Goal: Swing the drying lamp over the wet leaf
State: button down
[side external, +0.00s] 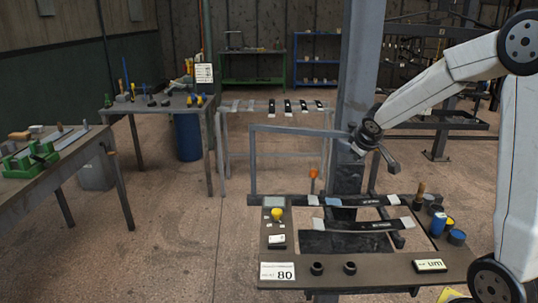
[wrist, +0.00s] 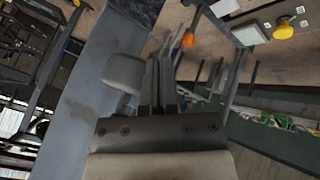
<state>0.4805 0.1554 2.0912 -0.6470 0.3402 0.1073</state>
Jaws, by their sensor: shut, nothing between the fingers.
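My gripper (side external: 378,152) is in the air in front of the grey column, above the right of the bench. Its fingers (wrist: 160,70) are shut and empty in the wrist view. A grey swing frame (side external: 290,130) reaches left from the column and bends down. An orange knob (side external: 313,173) stands on a short stem below it; it also shows beyond my fingertips in the wrist view (wrist: 188,40). Two leaf springs lie across the bench: a rear one (side external: 368,201) with a pale blue patch, and a front one (side external: 350,225). I cannot tell for certain which part is the lamp head.
The bench (side external: 330,280) carries a yellow button (side external: 277,214), a label reading 80 (side external: 277,275), two black cups and a black meter (side external: 430,265). Several pots and a brush (side external: 420,195) crowd its right end. The grey column (side external: 360,60) stands close behind my gripper.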

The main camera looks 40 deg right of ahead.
jog(key=s+a+r, duration=0.3)
jog(key=s+r, duration=0.5)
dwell(0.5)
jog(key=s+a+f+g+y, duration=0.2)
jog(key=a+f+y, duration=0.3)
jog(key=a+f, duration=1.3)
jog(key=s+a, duration=0.1)
jog(key=a, duration=0.2)
jog(key=shift+s+a, duration=0.2)
jog(key=shift+a, duration=0.15)
